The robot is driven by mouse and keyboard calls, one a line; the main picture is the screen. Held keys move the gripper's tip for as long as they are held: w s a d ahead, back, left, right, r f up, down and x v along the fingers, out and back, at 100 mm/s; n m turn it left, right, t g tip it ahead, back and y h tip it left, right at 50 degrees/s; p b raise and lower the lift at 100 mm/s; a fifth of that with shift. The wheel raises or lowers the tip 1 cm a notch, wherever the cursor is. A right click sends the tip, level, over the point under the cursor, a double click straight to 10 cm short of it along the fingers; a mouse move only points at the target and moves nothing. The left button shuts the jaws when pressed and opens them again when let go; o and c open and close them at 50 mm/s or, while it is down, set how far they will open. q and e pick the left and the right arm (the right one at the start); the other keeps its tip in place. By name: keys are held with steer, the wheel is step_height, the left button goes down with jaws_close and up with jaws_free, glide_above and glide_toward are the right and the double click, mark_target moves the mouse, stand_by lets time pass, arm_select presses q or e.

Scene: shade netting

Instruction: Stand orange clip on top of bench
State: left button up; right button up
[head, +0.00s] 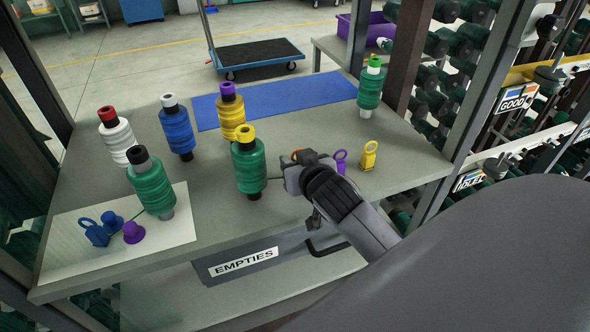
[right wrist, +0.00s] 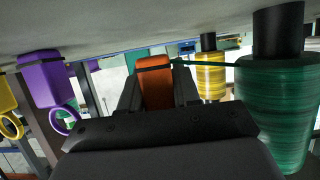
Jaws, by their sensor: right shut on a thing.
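The orange clip (right wrist: 155,82) is between the two fingers of my right gripper (right wrist: 157,95) in the right wrist view, which shows the scene upside down. Only a bit of the orange clip (head: 296,153) shows in the head view, behind my right gripper (head: 293,176), which hides the rest. The clip is close to the grey bench top (head: 300,215); I cannot tell whether it touches. A thin green thread runs from the clip toward the green spool with the yellow cap (head: 249,165). My left gripper is not in view.
A purple clip (head: 341,160) and a yellow clip (head: 369,156) stand right of my gripper. Several spools stand to the left and behind. A blue mat (head: 290,95) lies at the back. Blue and purple pieces lie on a pale sheet (head: 75,255) at front left.

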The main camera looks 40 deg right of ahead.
steer(key=shift+f, duration=0.95)
steer(key=shift+f, duration=0.15)
steer(key=o, duration=1)
steer(key=shift+s+r, duration=0.1)
steer(key=shift+r, duration=0.1)
steer(key=v, duration=1.1)
steer(key=shift+s+a+r+p, duration=0.15)
steer(key=shift+s+p, duration=0.15)
steer(key=shift+s, duration=0.1)
